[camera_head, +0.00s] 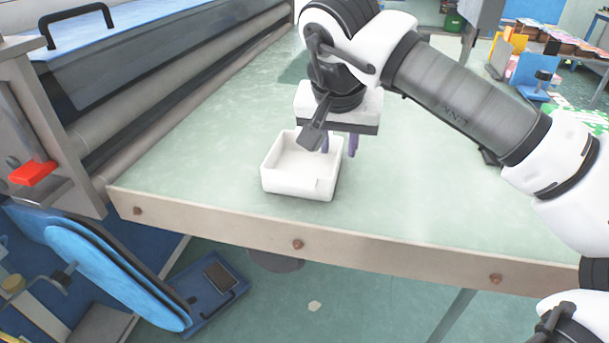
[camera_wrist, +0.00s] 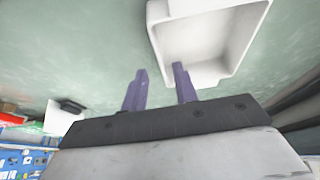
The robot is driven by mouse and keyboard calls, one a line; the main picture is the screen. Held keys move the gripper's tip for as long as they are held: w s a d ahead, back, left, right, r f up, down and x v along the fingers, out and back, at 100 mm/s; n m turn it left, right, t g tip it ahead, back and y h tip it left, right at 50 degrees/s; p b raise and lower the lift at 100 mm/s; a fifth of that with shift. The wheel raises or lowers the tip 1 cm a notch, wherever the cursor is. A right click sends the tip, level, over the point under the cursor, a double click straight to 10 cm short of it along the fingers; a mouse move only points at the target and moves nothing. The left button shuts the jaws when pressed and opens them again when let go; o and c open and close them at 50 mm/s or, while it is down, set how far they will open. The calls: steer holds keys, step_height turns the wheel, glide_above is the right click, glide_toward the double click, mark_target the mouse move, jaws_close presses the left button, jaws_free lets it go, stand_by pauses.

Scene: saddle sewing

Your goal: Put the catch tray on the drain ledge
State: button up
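The catch tray, a white open box (camera_head: 287,184), sits upright on the pale green tabletop near its front edge. It looks empty. My gripper (camera_head: 339,146) is above the tray's right side, pointing down, with its two purple fingers apart and nothing held between them. In the head view one finger overlaps the tray's inside and the other shows just right of its right wall. In the wrist view the tray (camera_wrist: 158,35) is at the upper right, close by the right finger of my gripper (camera_wrist: 160,78); contact cannot be told. I cannot identify the drain ledge for certain.
The green tabletop (camera_head: 430,200) is mostly clear around the tray. A machine with grey rollers (camera_head: 185,125) and a red switch (camera_head: 33,172) borders its left side. A blue pedal unit (camera_head: 215,285) is on the floor below. Coloured boxes (camera_head: 560,38) are at the back right.

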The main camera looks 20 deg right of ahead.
mark_target(338, 157)
steer(key=b+x, duration=0.3)
steer(key=x, duration=0.2)
steer(key=shift+w+f, duration=0.15)
jaws_close()
